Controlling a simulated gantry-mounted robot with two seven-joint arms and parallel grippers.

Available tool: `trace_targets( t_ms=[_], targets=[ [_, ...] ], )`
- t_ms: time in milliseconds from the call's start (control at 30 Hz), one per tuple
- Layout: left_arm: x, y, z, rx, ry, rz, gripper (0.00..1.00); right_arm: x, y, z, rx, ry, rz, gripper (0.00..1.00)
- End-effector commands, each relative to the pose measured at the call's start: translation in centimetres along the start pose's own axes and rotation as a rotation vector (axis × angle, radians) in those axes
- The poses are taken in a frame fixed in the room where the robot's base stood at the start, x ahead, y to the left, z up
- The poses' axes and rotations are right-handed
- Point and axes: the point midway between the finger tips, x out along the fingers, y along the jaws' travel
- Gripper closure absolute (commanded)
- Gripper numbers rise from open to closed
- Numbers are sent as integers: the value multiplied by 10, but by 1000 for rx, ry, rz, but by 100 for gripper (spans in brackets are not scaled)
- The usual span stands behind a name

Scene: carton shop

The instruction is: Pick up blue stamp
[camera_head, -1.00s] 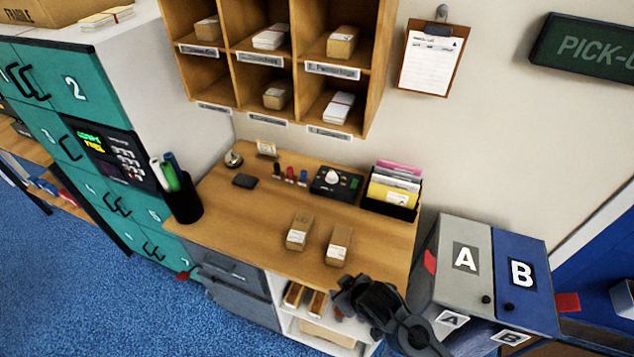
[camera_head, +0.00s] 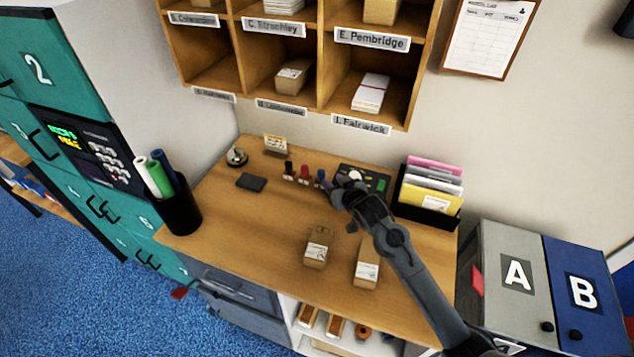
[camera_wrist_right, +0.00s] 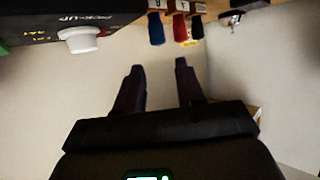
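The blue stamp (camera_head: 322,177) stands upright on the wooden counter at the right end of a short row. The red stamp (camera_head: 304,173) and black stamp (camera_head: 288,170) stand to its left. In the right wrist view, which looks inverted, the blue stamp (camera_wrist_right: 156,28) hangs from the top edge beside the red stamp (camera_wrist_right: 180,27). My right gripper (camera_head: 337,188) is beside the blue stamp, to its right. In its wrist view the fingers (camera_wrist_right: 160,70) are apart with nothing between them, short of the stamps. My left gripper is out of view.
A black control box (camera_head: 378,182) with a white knob is partly hidden behind my right gripper. A folder holder (camera_head: 430,210) stands right of it. Two small cartons (camera_head: 319,247) lie toward the front. A dark pad (camera_head: 251,182) and bell (camera_head: 236,157) are left.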

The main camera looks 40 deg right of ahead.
Motion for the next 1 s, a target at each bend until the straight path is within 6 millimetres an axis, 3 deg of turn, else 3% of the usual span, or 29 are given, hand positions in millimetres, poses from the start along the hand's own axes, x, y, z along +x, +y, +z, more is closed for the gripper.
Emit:
trace_targets(
  t_ms=[67, 433, 767, 1000],
  targets=[
    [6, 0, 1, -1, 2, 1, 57, 6, 0, 6, 0, 0, 0, 62],
    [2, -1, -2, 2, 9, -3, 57, 47, 0, 6, -1, -1, 1, 62],
    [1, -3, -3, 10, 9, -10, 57, 63, 1, 8, -1, -2, 1, 62],
    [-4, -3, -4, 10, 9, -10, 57, 87, 2, 13, 0, -2, 1, 62]
  ],
)
